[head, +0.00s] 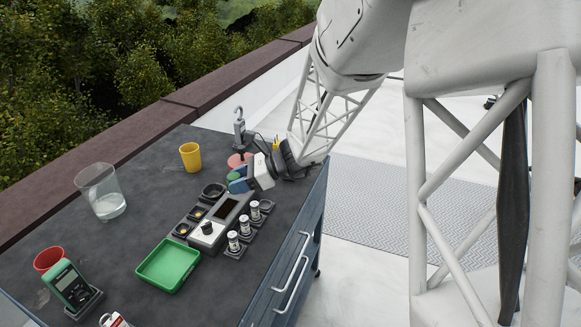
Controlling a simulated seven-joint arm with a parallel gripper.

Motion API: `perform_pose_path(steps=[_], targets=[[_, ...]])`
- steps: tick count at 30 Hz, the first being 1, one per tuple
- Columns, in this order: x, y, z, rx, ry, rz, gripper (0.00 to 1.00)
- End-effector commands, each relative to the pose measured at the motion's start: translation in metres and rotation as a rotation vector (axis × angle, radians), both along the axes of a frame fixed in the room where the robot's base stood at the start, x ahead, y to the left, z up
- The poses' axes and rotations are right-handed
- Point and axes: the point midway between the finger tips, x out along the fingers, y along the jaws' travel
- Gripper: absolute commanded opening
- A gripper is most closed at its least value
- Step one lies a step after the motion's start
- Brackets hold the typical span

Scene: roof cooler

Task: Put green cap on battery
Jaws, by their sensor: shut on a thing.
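My gripper (238,182) reaches in from the right, low over the far part of the dark table. Its fingers are shut on a small green thing (234,177), which looks like the green cap; the fingers partly hide it. Three small white cylinders, which look like batteries, stand upright in black holders along the table's right side: the near one (233,241), the middle one (245,226) and the far one (255,211). The gripper is beyond them and a little above the table. I cannot tell which battery is meant.
A grey device (228,208) and small black holders (182,230) lie left of the batteries. A green tray (168,265), green meter (70,285), red cup (49,259), glass beaker (100,190) and yellow cup (190,157) stand around. A hooked stand (240,130) rises behind the gripper.

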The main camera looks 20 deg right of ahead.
Motion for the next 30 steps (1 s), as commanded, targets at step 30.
perform_pose_path(steps=[30], targets=[[0.011,-0.196,-0.003,0.004,0.005,-0.408,0.21]])
